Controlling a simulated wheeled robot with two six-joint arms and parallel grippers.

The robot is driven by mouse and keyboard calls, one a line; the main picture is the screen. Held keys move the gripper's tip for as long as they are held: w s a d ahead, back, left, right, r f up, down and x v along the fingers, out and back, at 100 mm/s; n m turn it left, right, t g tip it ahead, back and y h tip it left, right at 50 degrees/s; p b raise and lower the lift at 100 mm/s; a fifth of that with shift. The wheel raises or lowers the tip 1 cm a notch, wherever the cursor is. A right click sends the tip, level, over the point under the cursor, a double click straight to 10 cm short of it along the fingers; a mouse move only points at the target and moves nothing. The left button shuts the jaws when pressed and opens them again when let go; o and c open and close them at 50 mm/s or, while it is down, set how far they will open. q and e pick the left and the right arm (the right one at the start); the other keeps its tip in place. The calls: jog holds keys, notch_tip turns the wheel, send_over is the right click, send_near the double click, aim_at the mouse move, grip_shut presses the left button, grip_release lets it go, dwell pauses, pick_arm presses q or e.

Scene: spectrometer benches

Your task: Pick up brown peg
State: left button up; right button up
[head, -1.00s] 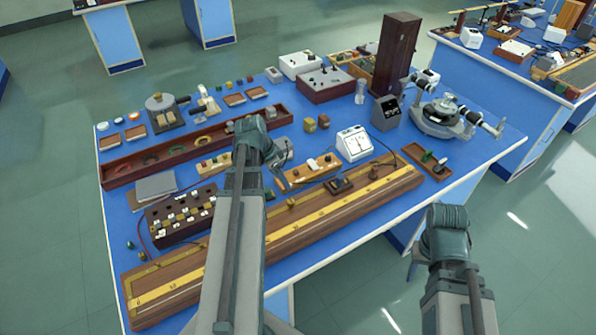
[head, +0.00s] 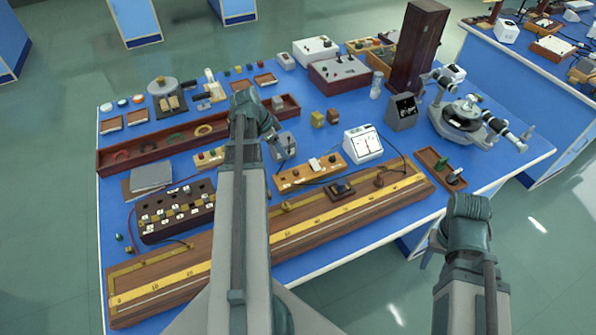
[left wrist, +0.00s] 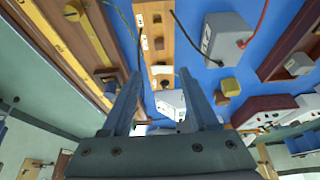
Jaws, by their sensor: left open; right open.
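A small brownish peg (head: 129,250) appears to lie on the blue bench at the left, close to a green peg (head: 118,237); it is too small to be sure of its colour. My left gripper (head: 276,150) is over the middle of the bench, far to the right of it, and partly hidden by its own arm. In the left wrist view my left gripper (left wrist: 161,103) has its fingers wide apart with nothing between them. My right gripper (head: 427,250) is mostly hidden behind its arm, low beyond the bench's front edge.
A long wooden scale board (head: 330,215) lines the front edge. A black plug box (head: 178,215) stands behind its left end. A white meter (head: 362,143), a wooden key board (head: 312,173) and a small peg tray (head: 432,160) stand to the right.

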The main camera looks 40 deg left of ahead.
pick_arm(q)
jog(key=b, duration=0.8)
send_over(295, 171)
jog(key=s, duration=0.1)
jog(key=f, duration=0.5)
jog(key=a+f, duration=0.1)
jog(key=f, duration=0.2)
jog(key=shift+s, duration=0.2)
jog(key=b+x, duration=0.2)
jog(key=x, duration=0.1)
jog(key=b+x, duration=0.1)
jog(key=b, duration=0.1)
jog(key=shift+s+f, duration=0.2)
jog(key=shift+f, duration=0.2)
jog(key=shift+w+f+b, duration=0.15)
jog(key=shift+f+b, duration=0.15)
jog(key=shift+b, duration=0.05)
jog(key=shift+r, duration=0.1)
grip_shut()
